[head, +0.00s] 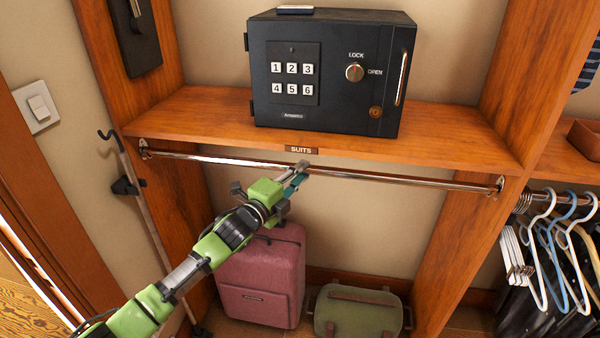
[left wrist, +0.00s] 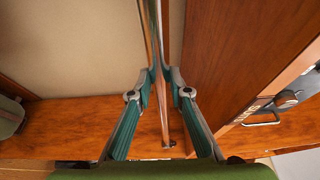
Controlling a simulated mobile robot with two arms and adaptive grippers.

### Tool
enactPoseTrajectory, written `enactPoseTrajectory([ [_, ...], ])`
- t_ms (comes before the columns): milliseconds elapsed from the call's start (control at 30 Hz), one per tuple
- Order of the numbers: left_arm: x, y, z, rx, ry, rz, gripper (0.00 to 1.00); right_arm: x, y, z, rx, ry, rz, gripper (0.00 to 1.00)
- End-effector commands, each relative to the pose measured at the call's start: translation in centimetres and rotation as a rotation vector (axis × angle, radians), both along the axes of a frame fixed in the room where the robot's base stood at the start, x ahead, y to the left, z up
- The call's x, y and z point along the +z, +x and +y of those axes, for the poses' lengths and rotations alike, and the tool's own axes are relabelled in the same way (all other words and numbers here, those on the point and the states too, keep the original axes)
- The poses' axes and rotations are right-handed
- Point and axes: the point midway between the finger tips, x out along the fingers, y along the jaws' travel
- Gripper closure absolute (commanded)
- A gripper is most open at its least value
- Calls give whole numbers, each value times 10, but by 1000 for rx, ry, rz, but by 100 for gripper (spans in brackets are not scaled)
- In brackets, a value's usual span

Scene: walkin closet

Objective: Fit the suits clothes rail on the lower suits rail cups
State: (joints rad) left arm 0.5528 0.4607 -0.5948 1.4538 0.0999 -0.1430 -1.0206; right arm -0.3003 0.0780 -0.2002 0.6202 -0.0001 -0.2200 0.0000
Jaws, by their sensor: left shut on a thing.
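The suits clothes rail (head: 400,178) is a thin chrome bar under the shelf marked SUITS. It spans between the left cup (head: 144,149) and the right cup (head: 500,184) on the side panels. Its ends appear at the cups, but I cannot tell if they are fully seated. My left gripper (head: 300,168) is shut on the rail near its middle. In the left wrist view, the rail (left wrist: 157,30) runs lengthwise between the closed fingertips (left wrist: 160,77). My right gripper is out of view.
A black safe (head: 330,75) stands on the shelf (head: 440,146) above the rail. A pink suitcase (head: 262,275) and a green bag (head: 358,312) are on the floor below. Hangers with clothes (head: 550,250) hang at right. A hooked pole (head: 140,205) leans at left.

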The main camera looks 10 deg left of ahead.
Motion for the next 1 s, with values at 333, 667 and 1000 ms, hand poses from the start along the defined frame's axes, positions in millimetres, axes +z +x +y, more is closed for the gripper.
enactPoseTrajectory([
  [333,3,0,-1,-2,-3,-7,100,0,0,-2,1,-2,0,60],
  [667,2,0,0,-1,-2,-4,62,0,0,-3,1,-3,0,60],
  [1000,-3,-15,6,0,1,4,62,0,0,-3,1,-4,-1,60],
])
